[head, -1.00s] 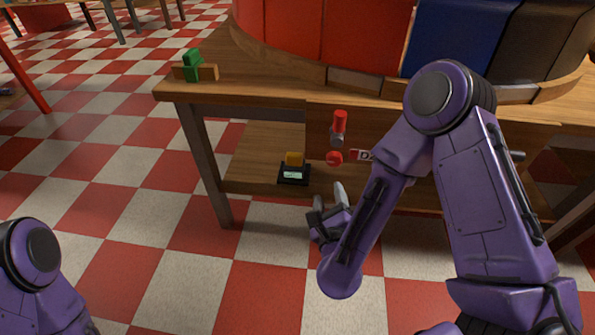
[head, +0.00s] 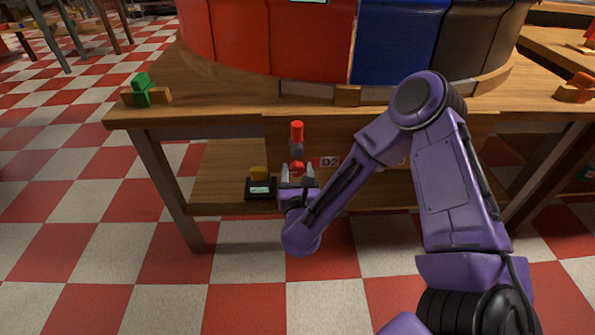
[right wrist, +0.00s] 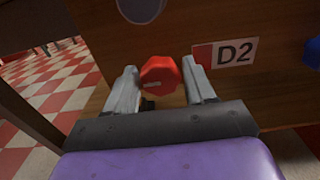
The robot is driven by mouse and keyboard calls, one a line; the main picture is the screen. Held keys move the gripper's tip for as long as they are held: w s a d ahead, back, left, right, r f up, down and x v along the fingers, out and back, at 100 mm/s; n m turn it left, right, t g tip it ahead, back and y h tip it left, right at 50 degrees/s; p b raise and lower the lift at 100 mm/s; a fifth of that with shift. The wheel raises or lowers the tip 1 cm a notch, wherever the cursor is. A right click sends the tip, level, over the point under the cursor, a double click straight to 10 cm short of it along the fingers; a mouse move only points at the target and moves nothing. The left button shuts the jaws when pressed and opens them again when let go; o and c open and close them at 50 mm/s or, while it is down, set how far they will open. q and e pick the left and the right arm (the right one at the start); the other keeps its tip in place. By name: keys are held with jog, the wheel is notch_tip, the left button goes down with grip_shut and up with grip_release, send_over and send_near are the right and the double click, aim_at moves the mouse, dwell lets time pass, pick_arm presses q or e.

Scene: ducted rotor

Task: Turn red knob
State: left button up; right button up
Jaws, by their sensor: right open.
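The red knob (right wrist: 160,76) is on the wooden panel under the table edge, left of a "D2" label (right wrist: 234,52). In the head view the red knob (head: 297,168) sits below a red-topped cylinder (head: 297,132). My right gripper (head: 298,172) is open, pointing at the panel. In the right wrist view its fingers (right wrist: 162,85) stand on either side of the knob, with small gaps. I cannot tell how deep the knob is between them. My left gripper does not show.
A yellow-topped device with a small screen (head: 260,186) stands on the lower shelf (head: 215,160), left of the gripper. A green block (head: 142,88) lies on the tabletop. A blue knob (right wrist: 312,52) is at the right edge of the wrist view. A table leg (head: 170,190) stands at left.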

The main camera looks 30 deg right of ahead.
jog(key=shift+w+d, duration=0.2)
jog(key=shift+w, duration=0.05)
jog(key=c, duration=0.7)
jog(key=shift+c, duration=0.2)
jog(key=shift+n, duration=0.3)
jog(key=n+p, duration=0.1)
jog(key=n, duration=0.2)
jog(key=shift+n, duration=0.3)
jog(key=shift+a+n+p, duration=0.1)
jog(key=shift+n+p, duration=0.5)
jog(key=shift+n, duration=1.3)
